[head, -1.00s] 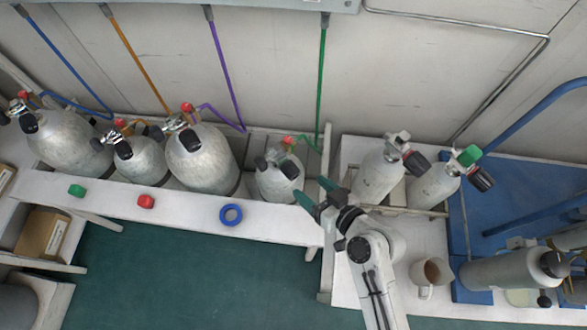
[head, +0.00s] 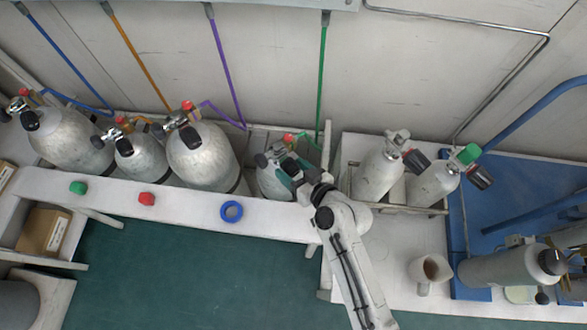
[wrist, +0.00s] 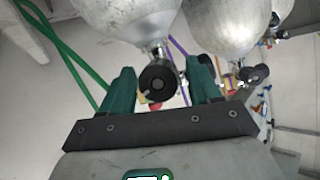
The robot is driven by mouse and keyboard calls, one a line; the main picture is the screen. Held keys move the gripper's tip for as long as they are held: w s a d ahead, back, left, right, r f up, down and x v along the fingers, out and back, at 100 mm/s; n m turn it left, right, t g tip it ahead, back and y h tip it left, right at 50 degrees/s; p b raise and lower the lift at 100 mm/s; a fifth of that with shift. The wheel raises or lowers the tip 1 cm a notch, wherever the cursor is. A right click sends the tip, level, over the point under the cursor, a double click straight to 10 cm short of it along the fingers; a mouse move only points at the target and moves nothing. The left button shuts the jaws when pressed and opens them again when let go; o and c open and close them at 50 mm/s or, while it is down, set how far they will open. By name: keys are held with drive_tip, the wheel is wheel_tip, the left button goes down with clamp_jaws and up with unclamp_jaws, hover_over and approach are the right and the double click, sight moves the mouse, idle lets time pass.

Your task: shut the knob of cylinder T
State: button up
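No letter T is readable on any cylinder. The small grey cylinder on the green hose (head: 272,182) stands on the bench, and my gripper (head: 291,170) is at its valve. In the wrist view, this cylinder (wrist: 128,14) hangs in from the top, with a round black knob (wrist: 158,82) facing me. The two green fingers of my gripper (wrist: 160,88) are apart, one on each side of the knob, with gaps visible. In the head view, my fingers partly hide the valve and the knob on that side; another black knob (head: 261,160) shows on its left.
Larger cylinders (head: 203,158) with black knobs stand to the left. Two more cylinders (head: 377,175) stand in a rack to the right. A blue ring (head: 231,211), a red cap (head: 147,199) and a green cap (head: 78,188) lie on the front ledge. A mug (head: 428,272) stands right of my arm.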

drive_tip(key=c, duration=0.8)
drive_tip(key=shift+w+d+f+m+y+b, duration=0.1)
drive_tip(key=shift+f+m+y+b, duration=0.3)
drive_tip(key=shift+b, duration=0.65)
drive_tip(key=shift+c, duration=0.2)
drive_tip(key=shift+r+m+g+b, duration=0.3)
drive_tip(key=shift+r+m+g, duration=0.1)
drive_tip(key=shift+m, duration=0.2)
drive_tip(key=o, duration=1)
drive_tip(key=v, duration=1.1)
drive_tip(key=shift+f, duration=0.15)
